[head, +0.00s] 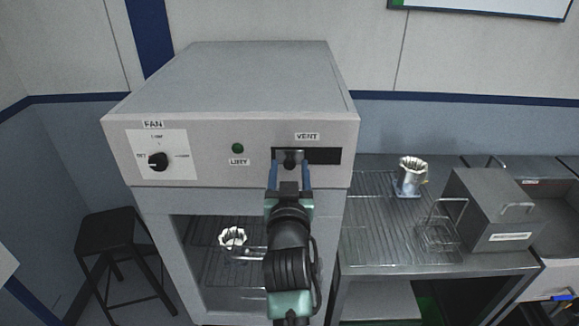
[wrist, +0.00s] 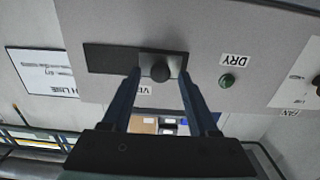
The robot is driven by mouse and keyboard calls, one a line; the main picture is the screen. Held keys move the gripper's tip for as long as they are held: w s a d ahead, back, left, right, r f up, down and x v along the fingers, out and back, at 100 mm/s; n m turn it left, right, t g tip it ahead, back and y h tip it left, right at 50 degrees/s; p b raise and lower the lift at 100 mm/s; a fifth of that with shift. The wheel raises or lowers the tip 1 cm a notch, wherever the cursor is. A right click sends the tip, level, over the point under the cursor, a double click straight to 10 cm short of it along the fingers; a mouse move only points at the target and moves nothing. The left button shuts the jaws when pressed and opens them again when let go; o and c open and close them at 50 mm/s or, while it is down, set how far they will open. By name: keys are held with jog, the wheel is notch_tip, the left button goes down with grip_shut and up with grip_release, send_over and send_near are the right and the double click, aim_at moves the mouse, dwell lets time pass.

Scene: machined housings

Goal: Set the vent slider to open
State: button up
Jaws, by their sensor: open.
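In the wrist view the knob (wrist: 160,72) shows between the two fingertips (wrist: 159,78), with small gaps. The slot (wrist: 105,58) shows there too. I see no open or closed marking.
A FAN dial (head: 158,161) and a green button (head: 238,148) are left on the panel. Below is an open chamber holding a fluted metal piece (head: 232,237). At right, a wire rack (head: 365,215) bears another fluted piece (head: 411,172) beside a grey box (head: 497,210). A stool (head: 107,234) stands left.

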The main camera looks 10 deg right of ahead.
jog(key=shift+c, duration=0.2)
grip_shut()
dwell(1.3)
